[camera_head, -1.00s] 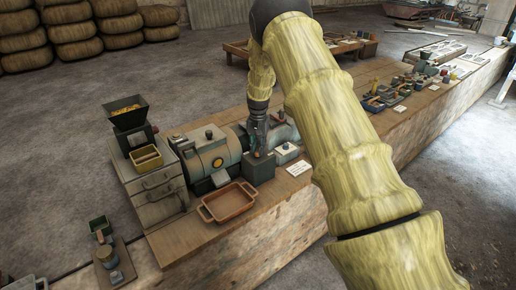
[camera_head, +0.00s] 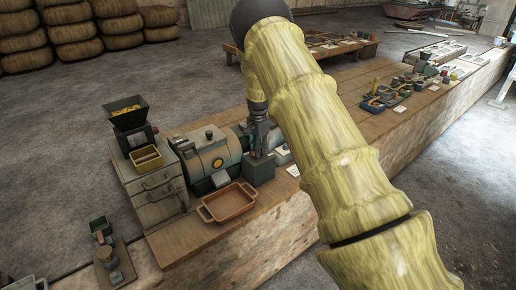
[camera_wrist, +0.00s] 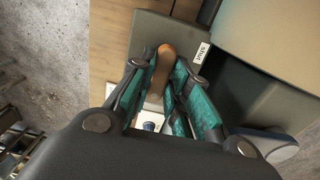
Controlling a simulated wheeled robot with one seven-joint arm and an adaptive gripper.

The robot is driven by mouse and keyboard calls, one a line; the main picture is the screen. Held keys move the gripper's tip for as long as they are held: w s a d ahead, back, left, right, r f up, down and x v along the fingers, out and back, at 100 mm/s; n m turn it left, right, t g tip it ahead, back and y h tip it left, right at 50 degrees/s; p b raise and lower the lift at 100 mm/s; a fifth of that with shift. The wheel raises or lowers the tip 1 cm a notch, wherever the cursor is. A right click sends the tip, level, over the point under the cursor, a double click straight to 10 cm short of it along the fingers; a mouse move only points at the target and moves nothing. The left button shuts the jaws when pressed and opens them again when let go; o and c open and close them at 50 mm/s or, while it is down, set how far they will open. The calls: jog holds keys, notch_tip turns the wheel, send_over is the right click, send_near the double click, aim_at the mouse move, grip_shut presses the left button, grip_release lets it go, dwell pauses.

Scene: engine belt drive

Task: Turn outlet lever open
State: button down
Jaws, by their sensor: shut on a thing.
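The outlet lever (camera_wrist: 163,66) is a narrow orange-brown handle in the wrist view. My gripper (camera_wrist: 164,80) has its teal-padded fingers shut on it, one on each side. The lever stands by a dark grey-green box (camera_wrist: 148,30) with a small white label reading "shut" (camera_wrist: 203,53) to the right of the lever. In the head view my gripper (camera_head: 258,150) points down at the box (camera_head: 259,171) beside the round drum of the machine (camera_head: 213,158). The lever is hardly visible there, and its exact angle is hard to tell.
A shallow orange-brown tray (camera_head: 229,203) lies on the bench in front of the machine. A drawer cabinet (camera_head: 160,190) with a black hopper (camera_head: 127,114) stands at left. A white card (camera_head: 293,171) lies right of the box.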

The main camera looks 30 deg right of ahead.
dwell(0.4)
jog(key=c, duration=1.4)
grip_release()
jog(key=shift+d, duration=0.1)
jog(key=shift+o, duration=0.2)
notch_tip(320, 180, up, 12)
jog(key=shift+f, duration=0.1)
